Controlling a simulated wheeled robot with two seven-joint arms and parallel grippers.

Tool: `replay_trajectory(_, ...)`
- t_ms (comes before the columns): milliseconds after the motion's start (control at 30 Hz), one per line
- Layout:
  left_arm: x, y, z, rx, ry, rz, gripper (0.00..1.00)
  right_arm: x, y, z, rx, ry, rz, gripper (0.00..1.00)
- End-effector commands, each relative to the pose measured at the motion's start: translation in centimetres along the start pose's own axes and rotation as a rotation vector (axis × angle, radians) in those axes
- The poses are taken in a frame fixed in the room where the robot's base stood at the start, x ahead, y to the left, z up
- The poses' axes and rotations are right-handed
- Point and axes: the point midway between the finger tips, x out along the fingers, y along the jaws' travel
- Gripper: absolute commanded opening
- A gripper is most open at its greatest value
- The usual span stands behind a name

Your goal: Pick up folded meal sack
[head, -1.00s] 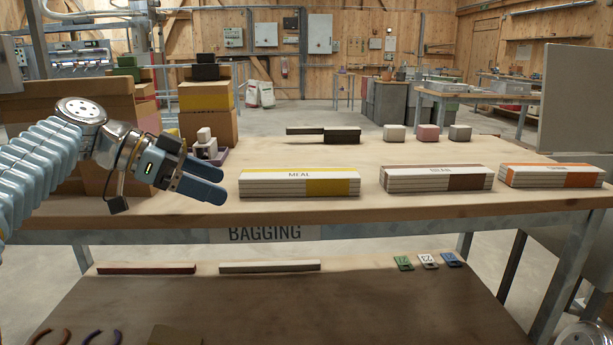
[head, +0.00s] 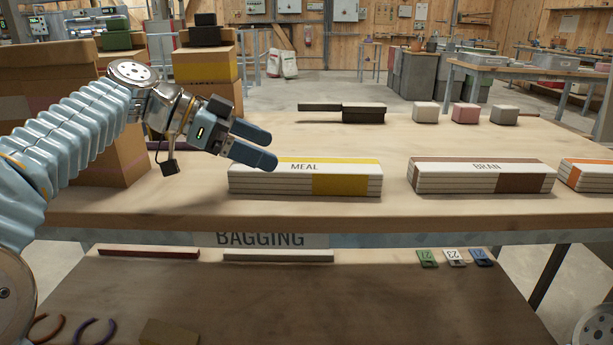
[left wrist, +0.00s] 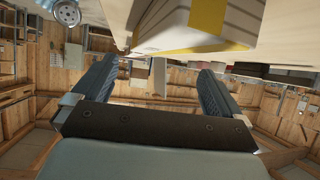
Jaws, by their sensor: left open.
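The folded meal sack (head: 260,183) is a flat white stack with a yellow band and the word MEAL, lying near the front edge of the bagging table (head: 400,208). My left gripper (head: 255,145) is open and empty, just above and behind the left end of the sack in the head view. In the left wrist view the two fingers (left wrist: 155,85) are spread apart, and the meal sack (left wrist: 180,28) with its yellow band shows beyond them at the top. Nothing is between the fingers. My right gripper is not in view.
The folded bran sack (head: 450,180) lies to the right, with an orange-banded sack (head: 590,175) beyond it. A dark tool (head: 363,112) and several small blocks (head: 465,113) stand behind. Cardboard boxes (head: 205,100) stand at left. A lower shelf (head: 300,300) holds strips and tags.

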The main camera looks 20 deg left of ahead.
Motion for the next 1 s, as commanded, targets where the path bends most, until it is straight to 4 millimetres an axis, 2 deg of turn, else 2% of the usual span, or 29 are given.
replay_trajectory(233, 2.4, -0.1, -0.1, -0.001, 0.000, 0.002, 1.00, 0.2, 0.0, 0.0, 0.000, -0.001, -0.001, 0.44)
replay_trajectory(500, 6.3, -0.3, -0.2, 0.000, 0.000, 0.000, 1.00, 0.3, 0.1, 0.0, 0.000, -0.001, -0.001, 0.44)
replay_trajectory(767, 6.7, -0.3, -0.2, 0.000, 0.000, -0.001, 1.00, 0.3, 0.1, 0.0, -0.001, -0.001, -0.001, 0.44)
replay_trajectory(1000, 6.7, -0.3, -0.2, -0.001, 0.000, -0.001, 0.65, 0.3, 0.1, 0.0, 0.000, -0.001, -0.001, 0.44)
